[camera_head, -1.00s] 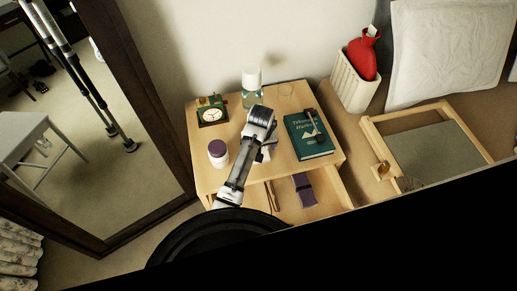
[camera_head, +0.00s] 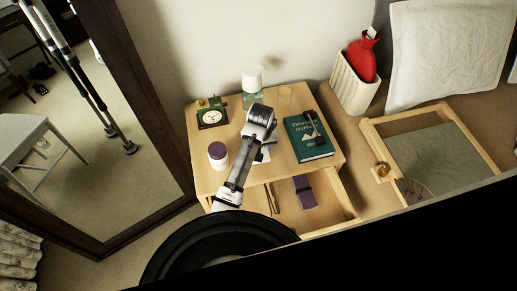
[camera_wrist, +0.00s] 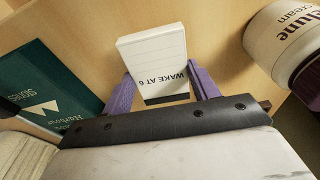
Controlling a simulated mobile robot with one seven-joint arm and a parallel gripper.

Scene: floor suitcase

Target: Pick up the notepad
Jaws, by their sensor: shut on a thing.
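The notepad is a small white pad (camera_wrist: 152,50) marked "WAKE AT 6", seen in the wrist view between the two purple fingers of my gripper (camera_wrist: 163,88). My gripper is shut on it. In the head view, my arm covers most of the notepad, and only a pale bit (camera_head: 263,155) shows beside my wrist over the nightstand top (camera_head: 210,178). I cannot tell whether the pad is clear of the wood.
A green book (camera_head: 307,138) with a dark object on it lies to the right. A purple-lidded cream jar (camera_head: 218,156) stands left, with a clock (camera_head: 211,116) and a white-capped bottle (camera_head: 252,82) behind. The open drawer (camera_head: 334,207) holds a purple case (camera_head: 304,191).

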